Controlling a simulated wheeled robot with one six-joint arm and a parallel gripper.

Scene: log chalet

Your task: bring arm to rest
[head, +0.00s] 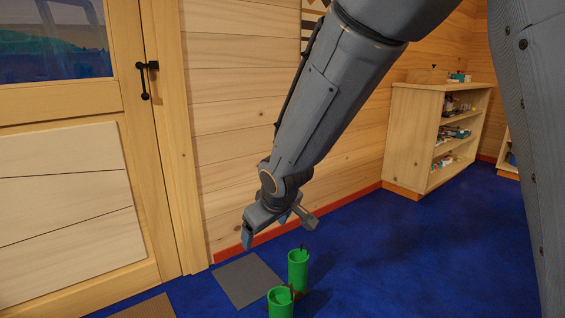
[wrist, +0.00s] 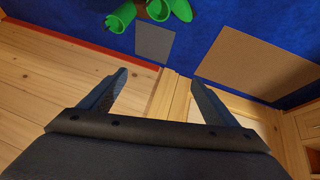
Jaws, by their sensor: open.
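My gripper (head: 279,232) hangs at the end of my grey arm in the head view, in front of the log wall and above the blue floor. In the wrist view my gripper (wrist: 157,88) has its two fingers spread wide apart, with nothing between them. My arm reaches down from the top of the head view, bent at the wrist.
A brown mat (head: 150,307) lies by the wooden door (head: 70,180) at left. A wooden shelf (head: 407,140) with small items stands at right.

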